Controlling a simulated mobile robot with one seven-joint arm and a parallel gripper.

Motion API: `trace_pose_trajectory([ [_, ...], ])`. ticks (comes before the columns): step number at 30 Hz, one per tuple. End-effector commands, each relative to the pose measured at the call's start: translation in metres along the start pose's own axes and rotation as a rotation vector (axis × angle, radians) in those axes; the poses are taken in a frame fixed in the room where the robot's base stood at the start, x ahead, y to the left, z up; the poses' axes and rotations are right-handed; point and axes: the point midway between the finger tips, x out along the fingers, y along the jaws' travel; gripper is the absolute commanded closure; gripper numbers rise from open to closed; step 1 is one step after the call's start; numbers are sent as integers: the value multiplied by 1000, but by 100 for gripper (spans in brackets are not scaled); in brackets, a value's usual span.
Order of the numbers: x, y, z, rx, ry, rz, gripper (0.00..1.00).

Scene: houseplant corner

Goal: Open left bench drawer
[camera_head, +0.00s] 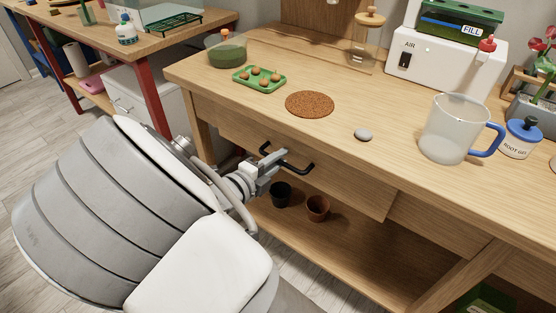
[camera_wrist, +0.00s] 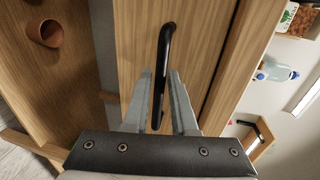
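The left bench drawer (camera_head: 340,182) is a wide wooden front under the bench top. It also fills the middle of the wrist view (camera_wrist: 198,35). Whether it stands slightly out is hard to tell. Its black bar handle (camera_head: 298,166) is seen in the wrist view (camera_wrist: 165,42) running between the two fingers. My gripper (camera_head: 268,160) is at the drawer front, around the handle. In the wrist view my gripper (camera_wrist: 161,76) has one grey finger on each side of the bar, close to it. Whether the fingers press on it cannot be made out.
On the bench top are a green tray (camera_head: 244,80), cork mat (camera_head: 310,104), grey stone (camera_head: 363,134) and clear jug (camera_head: 446,135). A black pot (camera_head: 281,196) and terracotta pot (camera_head: 318,207) stand on the shelf below. Floor shows at the lower left.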

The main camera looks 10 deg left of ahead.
Motion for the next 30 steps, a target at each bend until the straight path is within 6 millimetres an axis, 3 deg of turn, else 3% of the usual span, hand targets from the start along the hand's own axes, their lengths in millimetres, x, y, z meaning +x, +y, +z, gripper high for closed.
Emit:
trace_pose_trajectory([
  [1,0,0,0,0,0,0,85],
  [4,0,0,0,0,0,0,100],
  [30,-1,0,0,0,0,0,100],
])
